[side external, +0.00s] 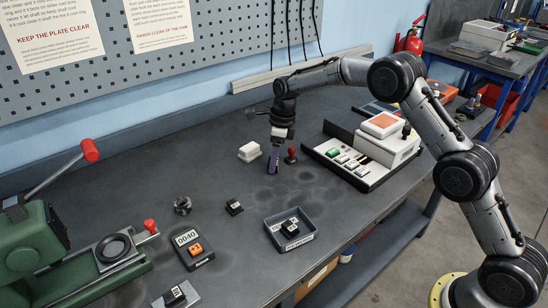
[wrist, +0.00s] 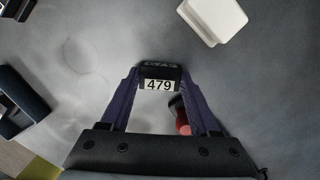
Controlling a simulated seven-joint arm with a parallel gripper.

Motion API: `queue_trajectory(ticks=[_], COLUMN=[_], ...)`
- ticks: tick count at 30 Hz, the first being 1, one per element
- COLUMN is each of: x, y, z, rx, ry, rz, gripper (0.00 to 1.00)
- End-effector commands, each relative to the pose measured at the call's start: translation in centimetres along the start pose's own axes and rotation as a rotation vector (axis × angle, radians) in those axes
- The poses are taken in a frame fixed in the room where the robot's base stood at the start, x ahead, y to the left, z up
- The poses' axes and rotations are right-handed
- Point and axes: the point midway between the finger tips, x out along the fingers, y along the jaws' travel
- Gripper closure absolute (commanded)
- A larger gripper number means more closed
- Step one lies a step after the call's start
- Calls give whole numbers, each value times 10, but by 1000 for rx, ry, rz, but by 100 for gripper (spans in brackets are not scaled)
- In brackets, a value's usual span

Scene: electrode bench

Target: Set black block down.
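My gripper (side external: 274,166) points down over the back middle of the bench, between the white blocks and a red-topped knob. In the wrist view, its purple fingers (wrist: 160,74) are closed on a black block (wrist: 158,84) with a white label reading 479. In the side view that block is hidden behind the finger, and I cannot tell whether it touches the bench. Other black blocks show in the side view: one (side external: 234,207) on the bench, one (side external: 289,228) in a grey tray (side external: 309,241), and one (side external: 174,296) on a metal plate at the front.
White blocks (side external: 249,152) lie left of my gripper, and the red-topped knob (side external: 291,155) stands close on its right. A button console (side external: 349,158) is further right. A green press (side external: 30,240) is at the left.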

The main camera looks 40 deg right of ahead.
Motion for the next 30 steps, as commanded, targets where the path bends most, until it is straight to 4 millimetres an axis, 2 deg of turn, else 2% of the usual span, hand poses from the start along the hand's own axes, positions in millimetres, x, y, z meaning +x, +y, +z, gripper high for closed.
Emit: queue_trajectory(ticks=[1,4,5,13,17,20,30], x=[0,0,0,0,-8,-22,-91], y=[0,0,0,0,0,0,-1], z=[0,0,0,0,1,1,1], rx=[0,0,0,0,0,0,0], ry=[0,0,0,1,0,-1,-1], rz=[0,0,1,1,0,-1,0], gripper=[29,11,8,8,8,8,8])
